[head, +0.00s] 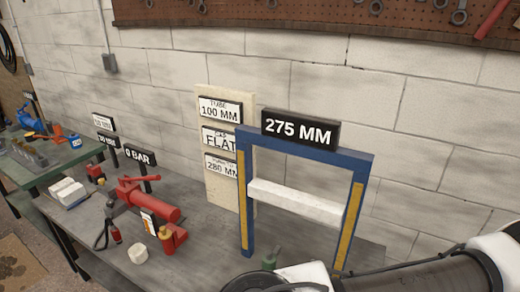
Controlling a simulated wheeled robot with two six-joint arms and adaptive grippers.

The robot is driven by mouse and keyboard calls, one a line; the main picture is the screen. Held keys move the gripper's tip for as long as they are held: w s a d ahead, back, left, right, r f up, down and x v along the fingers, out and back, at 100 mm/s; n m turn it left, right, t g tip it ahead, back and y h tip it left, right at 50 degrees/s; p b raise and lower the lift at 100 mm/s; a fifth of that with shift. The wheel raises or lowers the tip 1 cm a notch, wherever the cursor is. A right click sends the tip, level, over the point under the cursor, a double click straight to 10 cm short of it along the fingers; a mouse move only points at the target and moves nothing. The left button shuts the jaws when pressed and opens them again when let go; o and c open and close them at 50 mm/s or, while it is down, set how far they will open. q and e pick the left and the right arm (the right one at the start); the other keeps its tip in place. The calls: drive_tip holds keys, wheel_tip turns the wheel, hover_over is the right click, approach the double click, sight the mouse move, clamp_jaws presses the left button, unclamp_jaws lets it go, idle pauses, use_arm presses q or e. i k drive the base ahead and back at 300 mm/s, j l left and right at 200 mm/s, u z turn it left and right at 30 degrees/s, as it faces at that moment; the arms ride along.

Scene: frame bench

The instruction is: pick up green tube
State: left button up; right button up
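Nothing else clearly shows as a green tube. My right arm crosses the lower right of the head view in front of the frame, but its fingertips are not in the picture. My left gripper is not in view.
A blue frame (362,190) with a white crossbar (295,201) and a "275 MM" sign (300,128) stands on the bench. A red pump (152,205) and a cream block (138,253) lie left. A sign board (218,190) leans against the wall.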

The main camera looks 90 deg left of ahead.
sight(269, 259)
drive_tip(key=u, duration=0.4)
drive_tip(key=k+u, duration=0.1)
drive_tip(key=u, duration=1.15)
drive_tip(key=k+j+u, duration=0.1)
drive_tip(key=u, duration=0.3)
